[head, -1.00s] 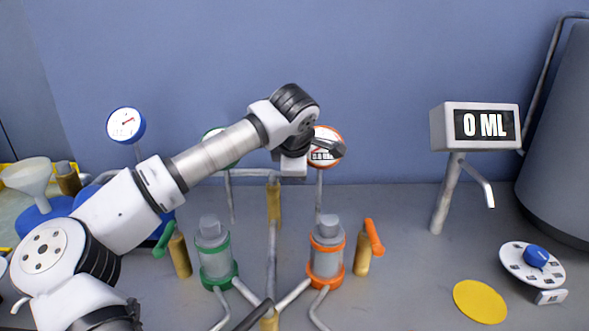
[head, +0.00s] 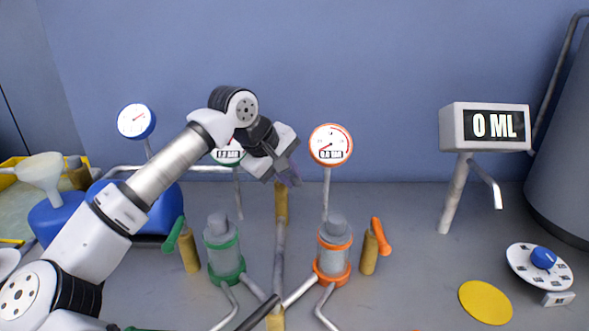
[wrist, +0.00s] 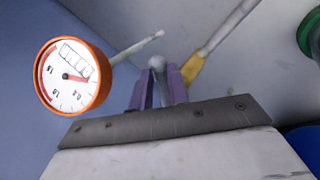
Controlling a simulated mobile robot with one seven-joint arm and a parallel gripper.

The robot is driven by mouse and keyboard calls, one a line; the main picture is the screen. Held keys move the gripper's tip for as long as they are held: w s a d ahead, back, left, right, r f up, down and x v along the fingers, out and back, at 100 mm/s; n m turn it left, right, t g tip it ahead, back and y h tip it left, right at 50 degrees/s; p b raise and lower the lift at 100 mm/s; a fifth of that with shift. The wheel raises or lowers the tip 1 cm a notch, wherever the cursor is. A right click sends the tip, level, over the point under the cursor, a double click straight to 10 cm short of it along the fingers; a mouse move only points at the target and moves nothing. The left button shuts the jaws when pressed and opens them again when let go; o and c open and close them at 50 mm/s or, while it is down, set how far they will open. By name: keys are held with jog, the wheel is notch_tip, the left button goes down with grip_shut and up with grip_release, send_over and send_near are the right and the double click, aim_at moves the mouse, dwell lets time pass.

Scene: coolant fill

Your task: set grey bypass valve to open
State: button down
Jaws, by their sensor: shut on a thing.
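My gripper (head: 291,180) is at the top of the brass valve body (head: 281,203) on the middle pipe, in front of the wall. In the wrist view its purple fingers (wrist: 158,92) are shut on a grey piece with a rounded end (wrist: 157,63). The brass body (wrist: 192,68) shows just right of the fingers. The fingers hide most of the grey piece, so I cannot tell its angle or whether it is the bypass valve's handle. A dark grey lever (head: 258,313) sits by another brass body (head: 276,319) at the front edge.
A green-ringed pump (head: 224,250) and an orange-ringed pump (head: 333,252) flank the middle pipe, with a green handle (head: 174,234) and an orange handle (head: 381,237) beside them. An orange-rimmed gauge (head: 330,145) stands right of my gripper. A display (head: 485,126) reads 0 ML.

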jog(key=shift+s+a+m+g+h+p, duration=0.1)
jog(key=shift+a+m+g+h+p, duration=0.4)
jog(key=shift+m, duration=0.75)
jog(key=shift+s+a+m+g+h+p, duration=0.1)
jog(key=shift+a+m+g+h+p, duration=0.1)
jog(key=shift+a+m+g, duration=0.8)
jog(key=shift+d+m, duration=0.3)
jog(key=shift+m, duration=0.05)
jog(key=c, duration=1.3)
grip_release()
jog(key=shift+c, duration=0.2)
jog(key=shift+r, duration=0.15)
jog(key=v, duration=1.3)
jog(key=shift+s+a+r+b, duration=0.15)
jog(key=shift+s+r+b, duration=0.1)
jog(key=shift+b, duration=0.2)
